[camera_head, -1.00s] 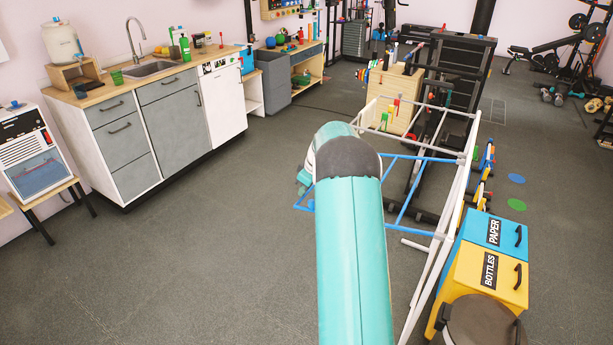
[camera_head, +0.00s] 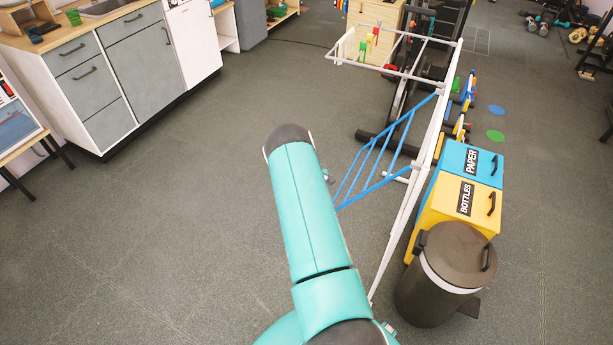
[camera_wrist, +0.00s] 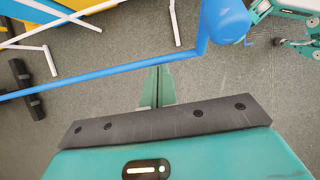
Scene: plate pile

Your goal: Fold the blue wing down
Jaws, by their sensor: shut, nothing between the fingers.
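The blue wing (camera_head: 372,188) hangs from the white drying rack (camera_head: 432,140) in the head view. It slopes down to the left, its lower edge near the end of my arm. In the wrist view, a blue bar (camera_wrist: 100,78) of the wing crosses from the left edge to a thick blue piece at the upper right. My gripper (camera_wrist: 158,72) shows there with its fingers shut and empty, the tips close to the bar. I cannot tell whether they touch it. In the head view my arm hides most of the gripper.
The rack's upper white wing (camera_head: 385,68) stands out level, with coloured pegs on it. A yellow and blue recycling box (camera_head: 450,205) and a dark lidded bin (camera_head: 455,260) stand to the right of the rack. Open floor (camera_head: 190,200) lies to the left, before the grey cabinets (camera_head: 140,60).

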